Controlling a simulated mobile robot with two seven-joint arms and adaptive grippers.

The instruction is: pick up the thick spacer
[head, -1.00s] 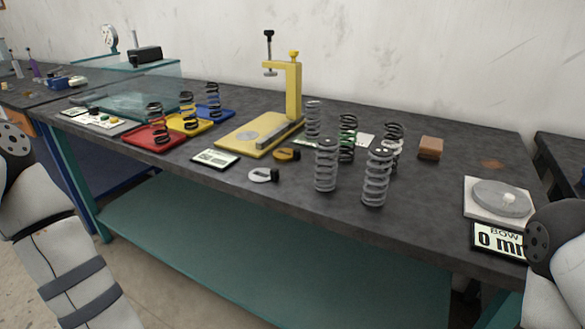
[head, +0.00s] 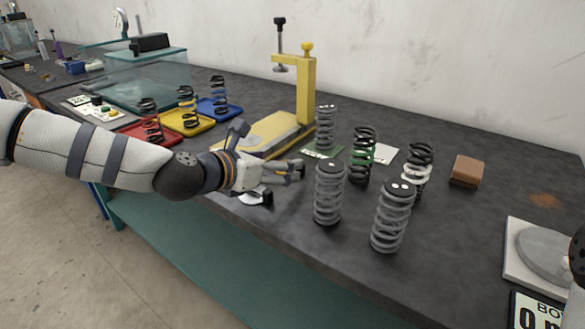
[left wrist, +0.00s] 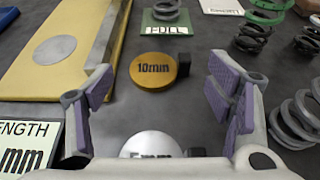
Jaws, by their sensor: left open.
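The thick spacer is a gold disc marked 10mm (left wrist: 153,70) with a black tab on its right side, lying flat in the left wrist view. My left gripper (left wrist: 163,92) is open, its purple-padded fingers spread to the left and right in front of the gold disc. In the head view the left gripper (head: 298,170) is low over the bench and hides the gold disc. A thinner white disc marked 5mm (left wrist: 150,143) lies nearer the palm, partly cut off. It also shows below the gripper in the head view (head: 250,198).
Grey springs (head: 327,192) stand just right of the left gripper. The yellow press (head: 306,95) stands behind the gripper. A brown block (head: 467,171) and a round scale plate (head: 545,252) are at the right.

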